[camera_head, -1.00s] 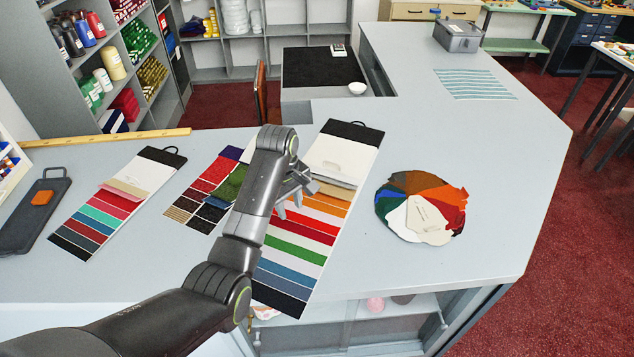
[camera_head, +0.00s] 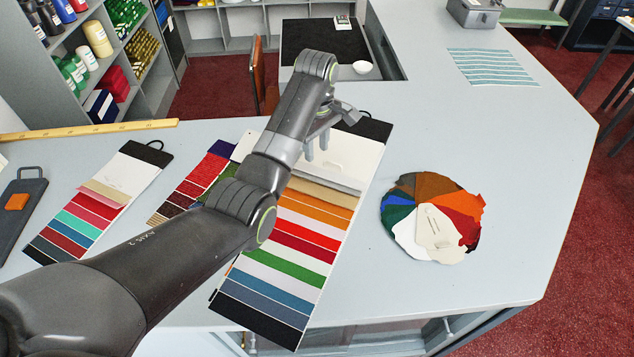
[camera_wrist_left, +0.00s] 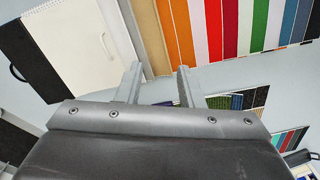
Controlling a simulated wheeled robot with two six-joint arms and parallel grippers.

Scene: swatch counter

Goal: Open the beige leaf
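The large swatch card (camera_head: 310,232) lies on the counter with a white top panel, a black end and rows of coloured leaves. Its beige leaf (camera_head: 328,194) is the top strip, just below a pale grey-white strip, and looks flat. In the left wrist view the beige leaf (camera_wrist_left: 148,38) lies between the white panel and an orange-brown strip. My left gripper (camera_head: 317,153) is above the white panel, near the beige leaf. In the left wrist view its fingers (camera_wrist_left: 157,85) are apart, with nothing between them. My forearm hides part of the card. My right gripper is not in view.
A smaller swatch card (camera_head: 100,200) lies to the left, with a patterned swatch card (camera_head: 190,190) between, partly behind my arm. A round fan of fabric pieces (camera_head: 408,228) lies to the right. A yellow ruler (camera_head: 90,130) lies at the back left. The counter is clear at far right.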

